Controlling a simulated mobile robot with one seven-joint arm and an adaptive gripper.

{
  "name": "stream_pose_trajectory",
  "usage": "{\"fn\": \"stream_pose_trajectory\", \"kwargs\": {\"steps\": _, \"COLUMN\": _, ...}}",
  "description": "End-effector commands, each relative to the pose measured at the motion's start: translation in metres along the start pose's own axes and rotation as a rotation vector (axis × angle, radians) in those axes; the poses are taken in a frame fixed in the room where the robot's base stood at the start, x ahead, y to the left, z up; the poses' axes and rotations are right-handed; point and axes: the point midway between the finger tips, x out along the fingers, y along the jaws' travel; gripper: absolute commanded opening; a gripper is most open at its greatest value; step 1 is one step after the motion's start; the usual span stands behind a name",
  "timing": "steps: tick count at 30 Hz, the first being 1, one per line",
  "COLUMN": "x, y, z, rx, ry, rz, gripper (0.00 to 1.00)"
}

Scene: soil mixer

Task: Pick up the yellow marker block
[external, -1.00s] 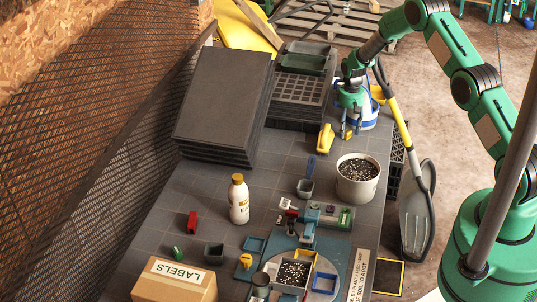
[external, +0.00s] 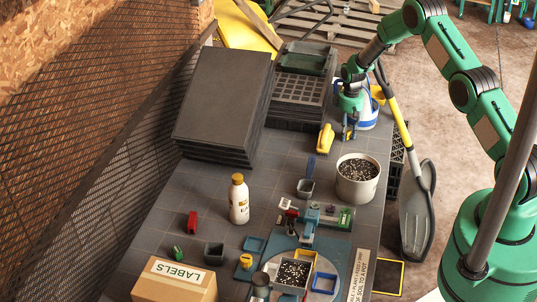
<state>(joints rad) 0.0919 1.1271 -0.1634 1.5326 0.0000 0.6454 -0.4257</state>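A yellow object (external: 326,138) stands upright on the grey table, just left of my gripper. I cannot tell for certain which of the two is the marker block. My gripper (external: 349,133) points down at the back right of the table, in front of a blue and white bucket. It is apart from the yellow object. Its fingertips are small, with a yellowish patch by them, so I cannot tell whether they are open or hold something.
A pot of speckled soil (external: 357,192) stands at the right edge. A stack of dark trays (external: 222,105) fills the back left. A white bottle (external: 239,205) stands mid-table. A labels box (external: 172,285) and the mixing station (external: 322,258) occupy the front.

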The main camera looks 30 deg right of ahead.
Motion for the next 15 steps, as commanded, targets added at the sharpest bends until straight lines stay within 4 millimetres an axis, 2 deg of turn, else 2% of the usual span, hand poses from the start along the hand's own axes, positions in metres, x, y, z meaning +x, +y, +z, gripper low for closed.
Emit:
{"fn": "stream_pose_trajectory", "kwargs": {"steps": 1, "x": -0.0001, "y": 0.0, "z": 0.0, "rx": 0.0, "ry": 0.0, "rz": 0.0, "gripper": 0.14}}
{"fn": "stream_pose_trajectory", "kwargs": {"steps": 3, "x": -0.0001, "y": 0.0, "z": 0.0, "rx": 0.0, "ry": 0.0, "rz": 0.0, "gripper": 0.05}}
{"fn": "stream_pose_trajectory", "kwargs": {"steps": 15, "x": -0.0008, "y": 0.0001, "z": -0.0001, "rx": 0.0, "ry": 0.0, "rz": 0.0, "gripper": 0.04}}
